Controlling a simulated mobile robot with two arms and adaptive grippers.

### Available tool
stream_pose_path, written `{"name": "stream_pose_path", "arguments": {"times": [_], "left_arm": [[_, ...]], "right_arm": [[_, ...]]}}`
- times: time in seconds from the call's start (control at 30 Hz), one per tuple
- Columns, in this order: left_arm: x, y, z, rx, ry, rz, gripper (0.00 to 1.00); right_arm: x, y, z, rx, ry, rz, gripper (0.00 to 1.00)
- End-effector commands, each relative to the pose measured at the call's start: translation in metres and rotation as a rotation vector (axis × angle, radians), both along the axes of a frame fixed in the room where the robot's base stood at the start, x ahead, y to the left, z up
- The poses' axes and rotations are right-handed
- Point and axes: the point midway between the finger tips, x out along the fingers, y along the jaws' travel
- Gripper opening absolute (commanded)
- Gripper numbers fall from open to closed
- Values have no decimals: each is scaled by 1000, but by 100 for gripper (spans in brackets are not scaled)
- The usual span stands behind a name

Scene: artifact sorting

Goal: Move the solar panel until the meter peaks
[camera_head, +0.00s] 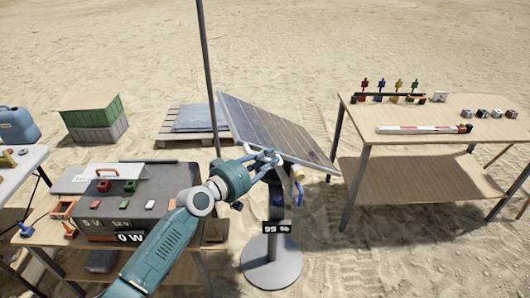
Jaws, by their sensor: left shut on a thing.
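The solar panel (275,128) is tilted on a grey stand with a round base (271,262), in the middle of the head view. My left gripper (270,160) is at the panel's near left edge, shut on what looks like the panel's edge or frame; the fingers partly hide the contact. A dark box (135,190) on the left table has red, green and white parts on top and a display reading "0 W", partly hidden by my arm. My right gripper is not in view.
A wooden table (440,108) at right holds coloured figures, a red and white bar and small blocks. A pallet (192,124), a green crate (92,112) and a blue jerrycan (18,125) stand at the back left. A pole (207,70) rises behind the panel. Sand lies open beyond.

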Motion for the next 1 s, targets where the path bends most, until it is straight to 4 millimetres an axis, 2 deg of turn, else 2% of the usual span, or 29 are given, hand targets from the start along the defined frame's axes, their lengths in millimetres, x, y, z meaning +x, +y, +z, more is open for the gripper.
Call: {"name": "stream_pose_path", "arguments": {"times": [0.33, 0.37, 0.43, 0.77, 0.87, 1.0], "left_arm": [[1, 1, 0, 8, -2, 2, 0], [1, 1, 0, 7, -2, 3, 25], [1, 1, 0, 7, -2, 3, 39], [-1, 2, 0, 6, 0, 2, 39], [-7, 8, 0, 7, 0, 1, 39], [-26, 24, 4, 8, -1, 2, 39]], "right_arm": [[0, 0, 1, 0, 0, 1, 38], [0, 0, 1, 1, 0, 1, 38], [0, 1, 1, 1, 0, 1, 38], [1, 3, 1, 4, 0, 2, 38], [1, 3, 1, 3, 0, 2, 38], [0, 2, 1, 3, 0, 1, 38]]}}
